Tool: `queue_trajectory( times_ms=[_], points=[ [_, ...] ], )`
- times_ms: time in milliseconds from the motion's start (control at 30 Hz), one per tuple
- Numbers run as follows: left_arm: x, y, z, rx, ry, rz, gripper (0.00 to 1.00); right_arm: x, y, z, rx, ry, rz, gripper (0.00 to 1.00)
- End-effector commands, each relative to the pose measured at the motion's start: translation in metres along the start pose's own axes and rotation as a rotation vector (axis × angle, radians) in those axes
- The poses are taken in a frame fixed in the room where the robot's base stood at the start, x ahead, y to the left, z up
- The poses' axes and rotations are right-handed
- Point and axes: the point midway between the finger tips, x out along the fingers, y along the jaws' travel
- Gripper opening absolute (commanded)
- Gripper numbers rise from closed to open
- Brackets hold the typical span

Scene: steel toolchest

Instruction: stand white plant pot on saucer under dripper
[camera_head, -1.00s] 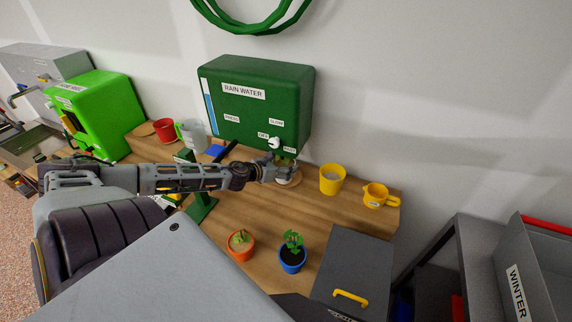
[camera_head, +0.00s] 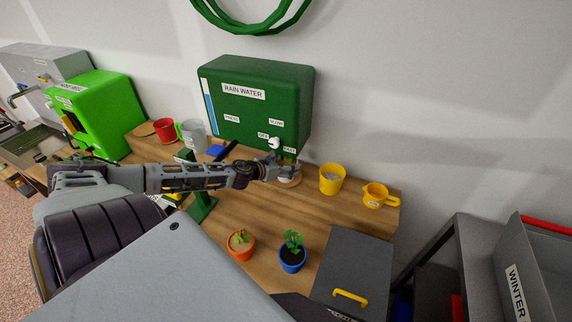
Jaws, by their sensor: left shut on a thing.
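My left gripper (camera_head: 287,171) is under the right part of the green rain water tank (camera_head: 255,110), below its white dial. It is shut on the white plant pot (camera_head: 289,181), of which only a small part shows beside the fingers. The saucer (camera_head: 295,184) is a tan disc whose edge shows under and right of the pot. The pot is at the saucer, but I cannot tell whether it rests on it or hangs just above. The dripper's outlet is hidden by the gripper and tank. My right gripper is not in view.
A yellow pot (camera_head: 332,180) and a yellow jug (camera_head: 376,196) stand right of the saucer. An orange pot (camera_head: 240,244) and a blue pot (camera_head: 292,252) with plants stand in front. A grey box (camera_head: 352,270) with a yellow handle is at the right front.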

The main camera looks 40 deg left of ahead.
Motion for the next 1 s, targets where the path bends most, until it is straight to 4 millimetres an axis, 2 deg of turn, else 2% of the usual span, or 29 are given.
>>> queue_trajectory(
  times_ms=[33,167,200,1000],
  points=[
    [0.0004,0.0000,-0.0008,0.000,0.000,0.000,0.82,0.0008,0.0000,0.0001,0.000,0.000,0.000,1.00],
    [0.0002,0.0000,-0.0006,0.000,0.000,0.000,0.99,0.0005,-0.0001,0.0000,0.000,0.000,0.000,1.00],
    [0.0002,0.0000,-0.0006,0.000,0.000,0.000,1.00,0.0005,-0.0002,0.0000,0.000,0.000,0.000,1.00],
    [-0.0065,0.0003,0.0000,-0.001,0.002,0.001,1.00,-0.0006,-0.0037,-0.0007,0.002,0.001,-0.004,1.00]
  ],
)
